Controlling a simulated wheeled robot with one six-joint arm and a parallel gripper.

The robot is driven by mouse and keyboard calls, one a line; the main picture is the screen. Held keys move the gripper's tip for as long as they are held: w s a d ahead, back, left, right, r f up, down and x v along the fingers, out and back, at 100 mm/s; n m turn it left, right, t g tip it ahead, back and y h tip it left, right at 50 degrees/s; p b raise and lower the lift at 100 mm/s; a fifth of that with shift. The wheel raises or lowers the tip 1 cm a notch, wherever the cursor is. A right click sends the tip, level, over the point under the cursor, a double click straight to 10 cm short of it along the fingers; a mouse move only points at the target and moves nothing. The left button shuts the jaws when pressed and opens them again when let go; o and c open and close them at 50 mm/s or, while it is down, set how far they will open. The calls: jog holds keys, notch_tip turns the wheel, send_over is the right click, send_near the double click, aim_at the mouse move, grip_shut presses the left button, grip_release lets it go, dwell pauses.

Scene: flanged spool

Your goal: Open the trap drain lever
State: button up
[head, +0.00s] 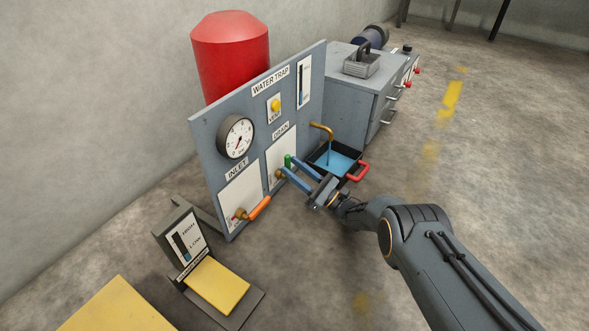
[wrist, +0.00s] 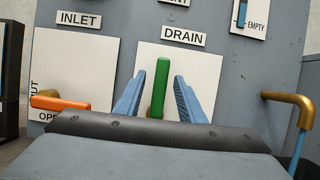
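The green drain lever (wrist: 160,88) stands upright on the white plate under the DRAIN label (wrist: 185,36) in the wrist view. It also shows in the head view (head: 288,160), partly covered by my gripper. My gripper (head: 287,164) is open, with one blue finger on each side of the lever. In the wrist view a gap shows between the lever and each finger (wrist: 153,92). The lever's lower end is hidden behind my gripper body. Blue water runs from the brass drain spout (head: 321,127) into a dark tray (head: 314,163).
The orange inlet lever (head: 259,208) is left of the drain. A red-handled (head: 358,172) water tray sits right of my gripper. A yellow pedal (head: 217,286) stands at lower left. The grey cabinet (head: 348,108) is behind the tray. The floor at right is open.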

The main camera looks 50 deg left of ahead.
jog(key=p+v, duration=0.2)
jog(key=v, duration=0.5)
jog(key=shift+d+f, duration=0.15)
jog(key=shift+d, duration=0.2)
jog(key=shift+w, duration=0.1)
